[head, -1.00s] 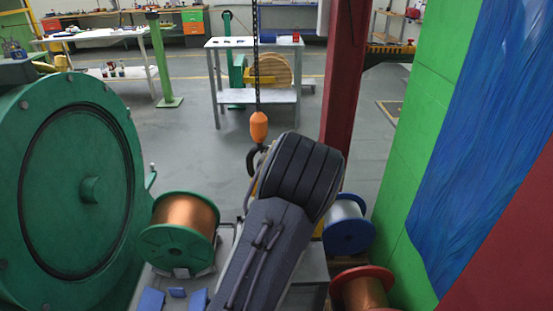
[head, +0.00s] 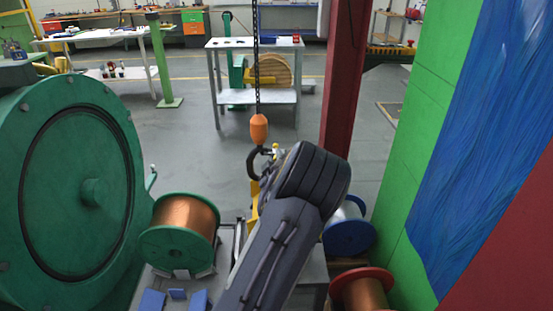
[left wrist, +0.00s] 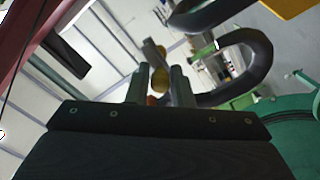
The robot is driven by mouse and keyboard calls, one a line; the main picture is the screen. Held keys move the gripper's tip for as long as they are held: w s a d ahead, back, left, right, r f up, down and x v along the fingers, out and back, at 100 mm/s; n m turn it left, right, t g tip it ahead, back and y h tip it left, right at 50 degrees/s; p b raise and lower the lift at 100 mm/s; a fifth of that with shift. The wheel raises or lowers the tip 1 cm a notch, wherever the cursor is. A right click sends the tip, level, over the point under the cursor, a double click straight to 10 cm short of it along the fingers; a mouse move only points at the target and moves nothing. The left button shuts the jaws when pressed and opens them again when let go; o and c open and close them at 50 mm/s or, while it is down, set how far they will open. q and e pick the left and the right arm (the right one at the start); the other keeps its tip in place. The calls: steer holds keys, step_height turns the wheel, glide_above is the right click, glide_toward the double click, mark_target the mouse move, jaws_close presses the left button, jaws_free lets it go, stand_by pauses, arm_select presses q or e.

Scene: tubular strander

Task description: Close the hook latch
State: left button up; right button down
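The hook hangs from a chain under an orange block (head: 259,128). The dark hook (head: 253,163) opens to the right in the head view, partly hidden behind my arm. In the left wrist view the thick curved hook (left wrist: 263,55) is close, right of the fingers. A small yellow knob (left wrist: 160,79), perhaps on the latch, shows between the fingertips; I cannot tell whether they touch it. My left gripper (left wrist: 158,80) has its two fingers apart. In the head view it is mostly hidden behind my forearm, beside the hook. My right gripper is not in view.
A large green drum (head: 75,190) stands at left. A copper spool (head: 185,220), a blue-rimmed spool (head: 348,238) and a red-rimmed spool (head: 362,290) are near my arm. A red post (head: 345,90) and green wall (head: 405,170) stand at right. Open floor lies behind the hook.

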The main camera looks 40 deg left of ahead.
arm_select(q)
steer(key=shift+w+r, duration=0.15)
steer(key=shift+r, duration=0.15)
jaws_close()
steer(key=m+b, duration=0.1)
steer(key=f+m+b, duration=0.1)
steer(key=m, duration=0.1)
steer(key=shift+b, duration=0.4)
steer(key=m+b, duration=0.1)
steer(key=m, duration=0.1)
steer(key=f+m+b, duration=0.1)
steer(key=shift+m, duration=0.4)
steer(key=m, duration=0.2)
steer(key=s+f+m+b, duration=0.1)
steer(key=m, duration=0.2)
steer(key=a+m, duration=0.1)
steer(key=m, duration=0.1)
steer(key=shift+s+a+f+m+b, duration=0.1)
steer(key=shift+s+f+m+b, duration=0.1)
steer(key=shift+f+m+b, duration=0.15)
